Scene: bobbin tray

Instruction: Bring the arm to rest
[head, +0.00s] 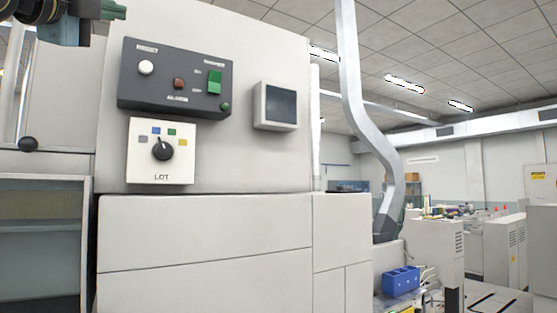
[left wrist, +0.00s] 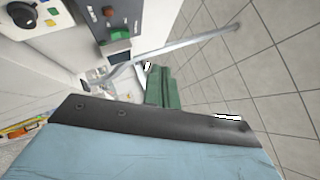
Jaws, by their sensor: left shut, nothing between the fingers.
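My left gripper (head: 113,10) is at the top left corner of the head view, held up in the air in front of the machine's upper left and touching nothing. Its green fingers (left wrist: 162,88) also show in the left wrist view, closed together with nothing between them. Part of my left arm is cut off by the head view's top edge. My right gripper is in neither view.
The pale machine (head: 205,230) carries a dark control panel (head: 175,78), a LOT dial (head: 162,150) and a small screen (head: 275,106). A black ball knob (head: 28,144) is at left. A blue box (head: 401,281) stands lower right. Air around the gripper looks free.

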